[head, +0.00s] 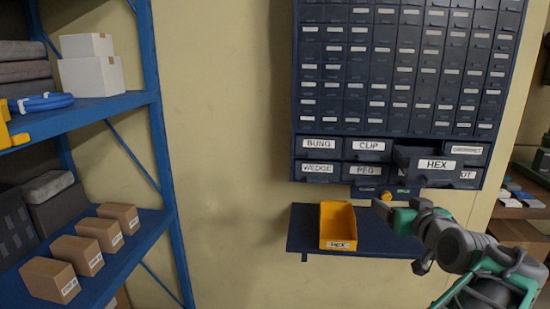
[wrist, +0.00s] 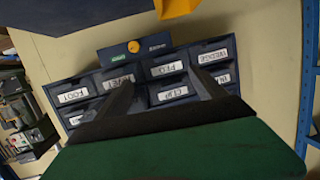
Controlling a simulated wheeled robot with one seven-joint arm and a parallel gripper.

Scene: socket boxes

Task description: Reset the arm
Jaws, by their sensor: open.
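My gripper (head: 385,208) is in front of the small dark shelf (head: 300,238), just right of the yellow HEX bin (head: 338,226). In the wrist view my gripper (wrist: 163,88) has its two dark fingers spread apart with nothing seen between them. The HEX drawer (head: 437,164) of the dark cabinet (head: 298,90) stands pulled out above my gripper. The other labelled drawers look closed. The inside of the HEX drawer and the bin's contents cannot be made out.
A round orange knob (wrist: 134,46) sits on a small panel below the drawers. A blue rack (head: 160,130) with boxes stands at the left. Another shelf (head: 520,200) is at the far right. Bare wall (head: 220,150) lies between rack and cabinet.

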